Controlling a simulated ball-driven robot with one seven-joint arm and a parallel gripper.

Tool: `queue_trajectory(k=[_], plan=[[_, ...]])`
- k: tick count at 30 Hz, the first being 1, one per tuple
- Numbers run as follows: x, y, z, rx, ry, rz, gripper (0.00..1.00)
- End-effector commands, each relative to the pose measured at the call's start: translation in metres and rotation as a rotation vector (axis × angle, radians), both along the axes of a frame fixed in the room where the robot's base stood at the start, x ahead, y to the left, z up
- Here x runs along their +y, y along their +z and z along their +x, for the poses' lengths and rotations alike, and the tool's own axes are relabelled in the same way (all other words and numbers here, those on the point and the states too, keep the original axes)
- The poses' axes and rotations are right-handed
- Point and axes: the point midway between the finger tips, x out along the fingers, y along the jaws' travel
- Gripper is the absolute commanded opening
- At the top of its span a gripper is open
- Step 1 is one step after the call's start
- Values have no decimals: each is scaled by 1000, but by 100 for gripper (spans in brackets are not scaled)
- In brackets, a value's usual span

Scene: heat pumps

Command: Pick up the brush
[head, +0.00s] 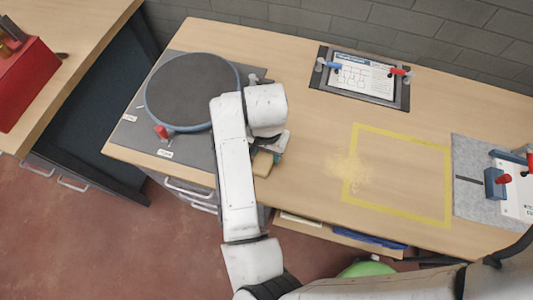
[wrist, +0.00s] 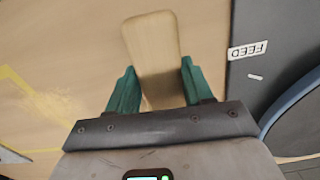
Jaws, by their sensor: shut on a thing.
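The brush shows as a pale wooden block or handle (wrist: 153,50) between the green fingers of my gripper (wrist: 154,88) in the wrist view. The fingers are shut on it, one on each side. Its far end sticks out past the fingertips. In the head view, the brush's wooden end (head: 263,163) shows beside my gripper (head: 268,152), at the front edge of the workbench, right of the grey mat. My arm hides part of the gripper there. No bristles are visible, and I cannot tell whether the brush touches the bench.
A round dark turntable (head: 192,88) sits on the grey mat (head: 140,135) at left. Yellowish dust (head: 347,166) lies by a yellow taped square (head: 397,215). A clamped sheet (head: 362,75) is at the back. A fixture (head: 495,184) stands at right. A red toolbox (head: 28,82) is far left.

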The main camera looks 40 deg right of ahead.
Motion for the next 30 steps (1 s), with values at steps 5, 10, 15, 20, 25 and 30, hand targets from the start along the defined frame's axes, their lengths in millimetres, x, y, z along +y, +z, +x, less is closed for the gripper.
queue_trajectory(k=[5,10,15,20,25,30], plan=[[0,-1,0,2,0,1,17],[0,-1,0,2,0,1,17],[0,2,0,2,0,3,17],[0,18,0,-2,-1,1,17],[-3,50,-17,-4,-2,0,17],[-10,92,-49,-5,-5,3,17]])
